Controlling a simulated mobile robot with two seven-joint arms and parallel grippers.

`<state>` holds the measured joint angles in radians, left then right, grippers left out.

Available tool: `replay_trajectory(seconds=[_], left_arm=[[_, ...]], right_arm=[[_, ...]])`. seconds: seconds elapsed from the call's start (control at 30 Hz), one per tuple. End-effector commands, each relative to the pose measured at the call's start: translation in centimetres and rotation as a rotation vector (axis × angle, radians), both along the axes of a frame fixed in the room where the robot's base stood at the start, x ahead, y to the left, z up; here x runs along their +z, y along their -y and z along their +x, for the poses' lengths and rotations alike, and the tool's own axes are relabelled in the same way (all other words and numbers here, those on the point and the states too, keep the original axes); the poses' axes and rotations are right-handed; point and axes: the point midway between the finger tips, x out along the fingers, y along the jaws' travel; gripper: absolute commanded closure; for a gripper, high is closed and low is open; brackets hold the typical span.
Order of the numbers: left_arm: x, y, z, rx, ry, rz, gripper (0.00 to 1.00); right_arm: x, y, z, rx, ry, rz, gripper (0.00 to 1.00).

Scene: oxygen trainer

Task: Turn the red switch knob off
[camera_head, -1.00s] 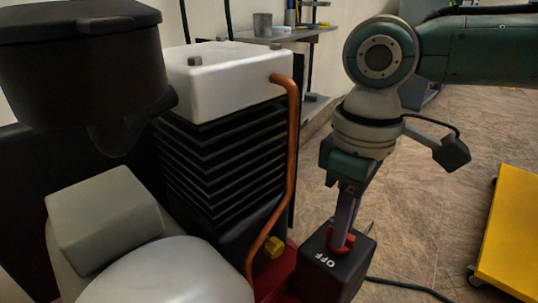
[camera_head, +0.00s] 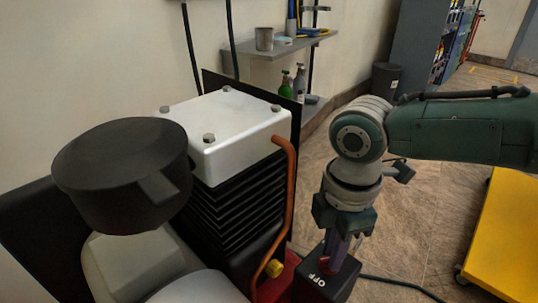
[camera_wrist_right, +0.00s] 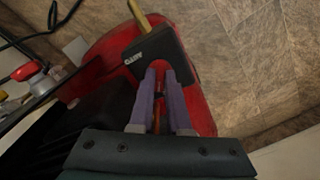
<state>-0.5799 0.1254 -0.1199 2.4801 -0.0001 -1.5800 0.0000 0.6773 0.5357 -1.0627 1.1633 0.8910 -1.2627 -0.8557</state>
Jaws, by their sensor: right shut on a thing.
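The black switch box (camera_head: 330,284) with a white OFF label stands at the lower centre right in the head view; it also shows in the right wrist view (camera_wrist_right: 163,48). The red switch knob (camera_head: 327,264) is on its top, mostly covered by my purple fingers. My right gripper (camera_head: 336,260) points down at the box and is shut on the knob. In the right wrist view its two fingers (camera_wrist_right: 160,70) reach the box face, with a little red showing around the tips. The knob's exact angle is hidden. My left gripper is not in view.
A compressor with a white head (camera_head: 228,133), black fins and a copper pipe (camera_head: 281,205) stands left of the box. A black canister (camera_head: 122,178) is farther left. A yellow cart (camera_head: 503,235) is at the right. A cable (camera_head: 400,286) lies on open floor.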

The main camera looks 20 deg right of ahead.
Motion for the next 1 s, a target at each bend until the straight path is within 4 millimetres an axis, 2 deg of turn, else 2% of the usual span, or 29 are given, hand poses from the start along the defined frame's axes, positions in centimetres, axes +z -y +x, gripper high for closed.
replay_trajectory(seconds=[0.5, 1.0], left_arm=[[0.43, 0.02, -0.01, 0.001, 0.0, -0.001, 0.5], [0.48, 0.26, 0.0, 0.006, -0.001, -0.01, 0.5]], right_arm=[[0.12, -0.2, 0.09, 0.428, 0.002, 0.005, 1.0], [0.15, -0.24, 0.08, 0.584, 0.002, 0.006, 1.0]])
